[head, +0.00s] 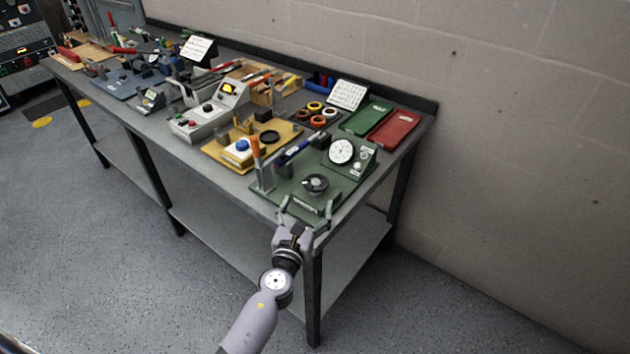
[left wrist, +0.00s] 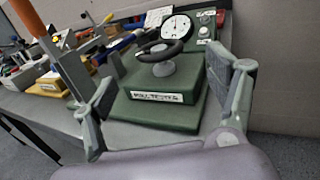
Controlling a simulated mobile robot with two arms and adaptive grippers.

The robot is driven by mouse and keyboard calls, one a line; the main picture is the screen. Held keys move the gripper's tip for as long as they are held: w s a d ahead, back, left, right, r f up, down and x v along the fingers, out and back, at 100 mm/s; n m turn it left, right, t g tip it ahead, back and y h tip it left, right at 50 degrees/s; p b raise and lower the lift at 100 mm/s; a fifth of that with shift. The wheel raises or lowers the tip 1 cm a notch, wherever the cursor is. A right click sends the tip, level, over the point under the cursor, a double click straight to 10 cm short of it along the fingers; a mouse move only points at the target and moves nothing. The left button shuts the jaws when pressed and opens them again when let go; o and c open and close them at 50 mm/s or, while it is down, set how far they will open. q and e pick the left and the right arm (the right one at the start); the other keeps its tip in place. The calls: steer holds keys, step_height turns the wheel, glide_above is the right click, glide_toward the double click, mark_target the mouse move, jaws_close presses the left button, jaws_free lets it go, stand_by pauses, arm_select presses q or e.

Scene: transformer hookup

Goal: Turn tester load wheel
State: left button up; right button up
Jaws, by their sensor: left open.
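The green tester (head: 325,190) sits on the near right end of the bench. Its dark load wheel (head: 315,183) lies flat on top, with a round white dial (head: 342,151) on a raised panel behind it. My left gripper (head: 307,207) is open and empty at the front edge of the tester. In the left wrist view the load wheel (left wrist: 160,50) stands on a grey hub ahead of the two spread fingers (left wrist: 165,95), apart from them. The dial (left wrist: 176,29) and a white label (left wrist: 157,96) on the tester's front also show there. My right gripper is not in view.
A yellow tray (head: 222,152) and a grey meter box (head: 205,115) lie farther left. Green (head: 367,117) and red (head: 394,129) trays are behind. A block wall (head: 500,110) closes the back; floor is free in front.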

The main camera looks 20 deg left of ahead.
mark_target(315, 184)
arm_select(q)
steer(key=w, duration=0.5)
steer(key=w+b, duration=0.1)
steer(key=w, duration=0.2)
steer(key=shift+w+a+f, duration=0.1)
steer(key=shift+a, duration=0.15)
steer(key=shift+w, duration=0.65)
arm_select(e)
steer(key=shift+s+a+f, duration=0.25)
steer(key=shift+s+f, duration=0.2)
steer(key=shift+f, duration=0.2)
arm_select(q)
steer(key=shift+c, duration=0.3)
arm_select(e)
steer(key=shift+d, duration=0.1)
arm_select(q)
steer(key=c, duration=1.1)
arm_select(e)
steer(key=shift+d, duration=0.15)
